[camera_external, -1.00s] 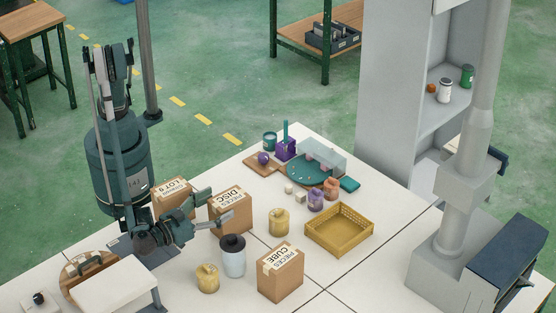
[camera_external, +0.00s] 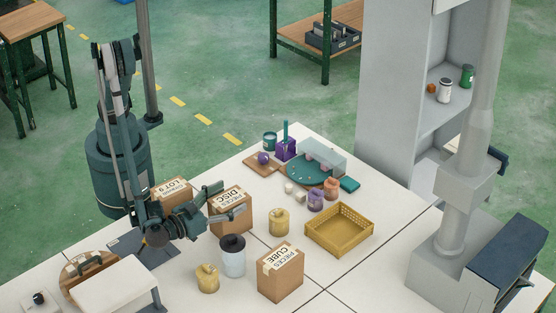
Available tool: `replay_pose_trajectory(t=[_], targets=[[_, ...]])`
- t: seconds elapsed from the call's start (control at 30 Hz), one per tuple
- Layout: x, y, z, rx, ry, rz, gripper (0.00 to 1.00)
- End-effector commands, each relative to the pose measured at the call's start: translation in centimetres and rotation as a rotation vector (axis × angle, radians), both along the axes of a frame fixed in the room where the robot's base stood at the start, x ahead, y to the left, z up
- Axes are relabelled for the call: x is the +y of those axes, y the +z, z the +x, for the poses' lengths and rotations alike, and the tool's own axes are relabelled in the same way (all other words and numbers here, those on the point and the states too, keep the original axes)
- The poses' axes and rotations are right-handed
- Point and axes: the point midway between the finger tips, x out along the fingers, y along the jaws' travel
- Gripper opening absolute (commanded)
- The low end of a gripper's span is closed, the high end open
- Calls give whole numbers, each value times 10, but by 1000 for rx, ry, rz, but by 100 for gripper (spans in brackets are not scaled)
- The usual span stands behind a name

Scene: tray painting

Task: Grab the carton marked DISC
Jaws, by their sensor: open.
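The carton marked DISC (camera_external: 232,222) is a brown cardboard box with a white label on top, standing upright on the white table. My gripper (camera_external: 226,201) is open, its two fingers pointing right at the carton. One finger shows near the carton's back left top edge and the other in front of its front left face. The carton appears to lie between or just beyond the fingers; I cannot tell whether they touch it.
The carton marked LOT 9 (camera_external: 170,190) stands behind my wrist. The carton marked CUBE (camera_external: 281,276), a white jar with a dark lid (camera_external: 232,260), and yellow jars (camera_external: 279,222) (camera_external: 208,280) stand nearby. A yellow basket (camera_external: 340,243) lies to the right.

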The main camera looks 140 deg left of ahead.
Motion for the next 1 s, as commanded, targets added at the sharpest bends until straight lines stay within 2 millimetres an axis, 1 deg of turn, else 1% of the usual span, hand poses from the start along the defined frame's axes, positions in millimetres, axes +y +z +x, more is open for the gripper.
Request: replay_pose_trajectory(t=[0.47, 0.57, 0.8, 0.87, 1.0], targets=[[0, 0, 0, 0, 0, 0, 71], [0, 0, 0, 0, 0, 0, 59], [0, 0, 0, 0, 0, 0, 27], [0, 0, 0, 0, 0, 0, 20], [0, 0, 0, 0, 0, 0, 20]])
